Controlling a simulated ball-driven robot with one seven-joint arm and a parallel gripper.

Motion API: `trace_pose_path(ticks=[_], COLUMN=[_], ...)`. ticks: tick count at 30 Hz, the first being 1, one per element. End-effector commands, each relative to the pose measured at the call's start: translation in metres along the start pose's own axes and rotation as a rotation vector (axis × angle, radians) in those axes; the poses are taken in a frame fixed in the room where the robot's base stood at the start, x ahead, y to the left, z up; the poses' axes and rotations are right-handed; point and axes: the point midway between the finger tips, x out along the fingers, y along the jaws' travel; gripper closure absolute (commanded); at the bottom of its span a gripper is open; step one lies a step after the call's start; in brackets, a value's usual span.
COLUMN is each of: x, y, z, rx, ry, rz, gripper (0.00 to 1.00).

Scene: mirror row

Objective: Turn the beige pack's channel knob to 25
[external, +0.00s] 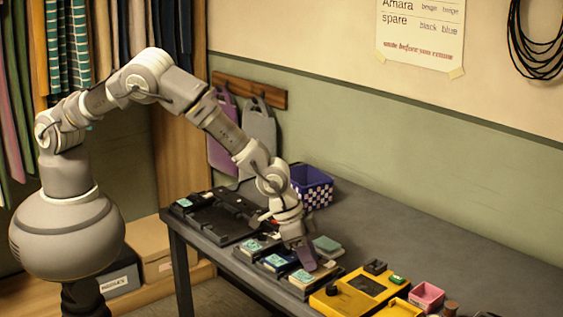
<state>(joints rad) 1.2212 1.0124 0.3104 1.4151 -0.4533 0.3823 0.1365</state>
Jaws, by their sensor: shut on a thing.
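My gripper (306,260) reaches down from the arm to the row of small packs on the dark table (440,238). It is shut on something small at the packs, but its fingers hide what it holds. Packs with teal faces stand in the row: one at left (250,245), one in the middle (277,262) and one below my gripper (303,277). A pale, beige-looking piece (327,266) shows just right of my fingertips; I cannot tell for sure that it is the beige pack. The channel knob and its number cannot be read from here.
A yellow device (358,291) with a black knob stands right of the packs, near a pink box (427,296). A purple checkered bin (311,186) stands behind my wrist by the wall. A paper notice (421,38) hangs above. The table's back right is clear.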

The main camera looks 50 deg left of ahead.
Motion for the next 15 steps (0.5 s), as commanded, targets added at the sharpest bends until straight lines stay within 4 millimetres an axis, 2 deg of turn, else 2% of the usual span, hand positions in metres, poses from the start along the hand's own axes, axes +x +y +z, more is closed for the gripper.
trace_pose_path(ticks=[1, 15], x=[-0.0041, 0.0007], y=[0.0020, 0.0057], z=[-0.0014, -0.0016], rx=[-0.034, -0.446], ry=[0.000, 0.002], rz=[-0.018, -0.189], gripper=[1.00, 1.00])
